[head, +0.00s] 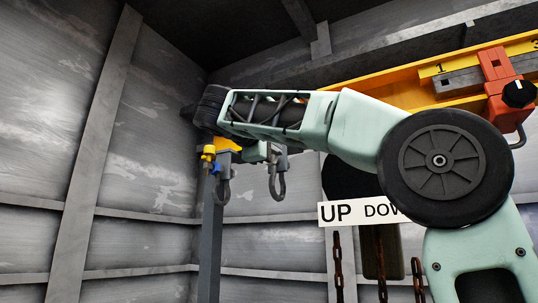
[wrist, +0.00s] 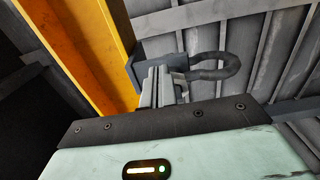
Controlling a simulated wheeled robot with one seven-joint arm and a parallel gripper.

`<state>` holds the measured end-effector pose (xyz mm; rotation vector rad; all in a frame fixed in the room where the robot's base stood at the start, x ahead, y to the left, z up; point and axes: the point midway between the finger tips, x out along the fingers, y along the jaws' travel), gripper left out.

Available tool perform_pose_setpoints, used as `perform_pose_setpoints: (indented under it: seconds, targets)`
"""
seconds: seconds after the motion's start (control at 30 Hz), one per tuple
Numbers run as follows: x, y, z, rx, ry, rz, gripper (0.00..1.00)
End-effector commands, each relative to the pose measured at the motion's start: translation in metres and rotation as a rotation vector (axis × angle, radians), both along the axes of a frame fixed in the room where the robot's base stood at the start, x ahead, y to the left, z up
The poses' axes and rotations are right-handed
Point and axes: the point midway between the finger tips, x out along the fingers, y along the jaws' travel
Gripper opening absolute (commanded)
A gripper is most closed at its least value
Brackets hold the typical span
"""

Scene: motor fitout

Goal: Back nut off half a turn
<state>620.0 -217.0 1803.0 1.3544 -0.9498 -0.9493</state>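My gripper (wrist: 163,88) shows in the wrist view as grey finger parts beyond its dark palm edge. The fingertips reach a blue-grey block (wrist: 137,70) that has a dark bent loop (wrist: 216,66) on its right. Whether the fingers touch the block or close on anything cannot be told. In the head view my arm stretches left, and its far end is beside a yellow bracket (head: 228,144) on a grey post. Two dark loops (head: 277,184) hang below there. I cannot pick out a nut in either view; it may be hidden or too small.
An orange-yellow beam (wrist: 72,40) runs beside the block. In the head view a numbered yellow beam (head: 405,92) carries a red clamp (head: 497,85) with a black knob (head: 518,94). An UP/DOWN sign (head: 350,212) and rusty chains (head: 338,262) hang below my arm. Ribbed metal walls enclose the space.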

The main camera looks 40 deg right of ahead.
Motion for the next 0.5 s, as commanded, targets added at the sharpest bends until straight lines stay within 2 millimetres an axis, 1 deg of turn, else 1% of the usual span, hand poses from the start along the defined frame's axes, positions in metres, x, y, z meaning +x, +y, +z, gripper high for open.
perform_pose_setpoints:
  seconds: [0.33, 0.5]
  targets:
    - [0.0007, 0.0006, -0.0001, 0.000, 0.001, 0.002, 0.00]
    - [-0.0029, -0.0007, 0.0016, 0.000, 0.001, 0.002, 0.00]
